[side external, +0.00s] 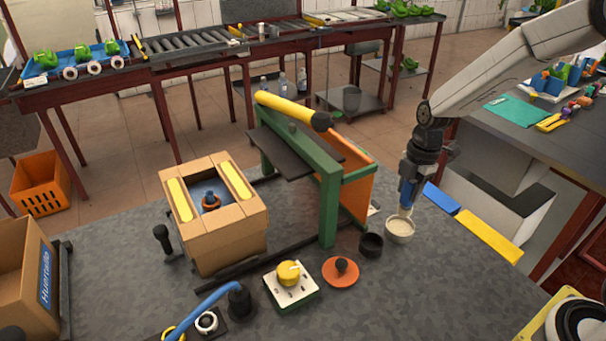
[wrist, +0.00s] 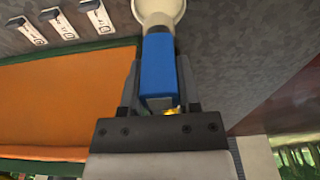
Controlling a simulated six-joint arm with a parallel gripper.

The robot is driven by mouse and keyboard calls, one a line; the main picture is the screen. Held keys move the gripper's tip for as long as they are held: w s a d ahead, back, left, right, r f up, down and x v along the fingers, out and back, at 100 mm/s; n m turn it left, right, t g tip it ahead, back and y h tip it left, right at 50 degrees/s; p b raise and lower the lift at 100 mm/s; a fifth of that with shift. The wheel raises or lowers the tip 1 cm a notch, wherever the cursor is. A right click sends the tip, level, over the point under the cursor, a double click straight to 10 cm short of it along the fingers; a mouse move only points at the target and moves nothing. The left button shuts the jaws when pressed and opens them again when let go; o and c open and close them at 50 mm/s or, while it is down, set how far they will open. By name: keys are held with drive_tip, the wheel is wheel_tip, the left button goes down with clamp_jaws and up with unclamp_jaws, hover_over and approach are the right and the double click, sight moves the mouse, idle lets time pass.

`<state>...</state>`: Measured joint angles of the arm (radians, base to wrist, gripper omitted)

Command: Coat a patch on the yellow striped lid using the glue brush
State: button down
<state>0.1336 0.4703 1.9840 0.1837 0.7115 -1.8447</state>
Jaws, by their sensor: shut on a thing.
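My gripper (side external: 407,188) is shut on the blue handle of the glue brush (wrist: 159,70) and holds it upright, pointing down. The brush's lower end is at the cream bowl (side external: 400,232), over or inside it; its tip is hidden. The bowl also shows at the top of the wrist view (wrist: 160,8). An open-centred cardboard box (side external: 232,235) stands left of the green frame, with a yellow stripe (side external: 180,199) on its left top flap and another (side external: 235,179) on its right top flap. These striped flaps look like the lid.
A green frame (side external: 329,205) with a dark plate and an orange panel (side external: 358,180) stands between box and bowl. A black cup (side external: 371,244), an orange disc with a knob (side external: 341,272) and a yellow dial box (side external: 290,283) sit in front. Blue and yellow bars (side external: 487,237) lie right.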

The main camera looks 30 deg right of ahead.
sight(405, 208)
drive_tip(key=shift+f, duration=2.25)
drive_tip(key=shift+f, duration=0.7)
idle(1.0)
drive_tip(key=shift+r, duration=3.6)
drive_tip(key=m, duration=0.3)
drive_tip(key=shift+s+a+f+m, duration=0.15)
drive_tip(key=shift+a+f+m, duration=0.05)
drive_tip(key=shift+a+m, duration=0.2)
drive_tip(key=m, duration=0.2)
drive_tip(key=m+t, duration=0.1)
drive_tip(key=m, duration=0.1)
drive_tip(key=shift+s+a+f+m, duration=0.15)
drive_tip(key=shift+a+f+m, duration=0.05)
drive_tip(key=shift+a+m, duration=0.2)
drive_tip(key=m, duration=0.3)
drive_tip(key=a+m+h, duration=0.1)
drive_tip(key=m, duration=0.5)
drive_tip(key=shift+s+a+f, duration=0.3)
drive_tip(key=shift+s+a, duration=0.05)
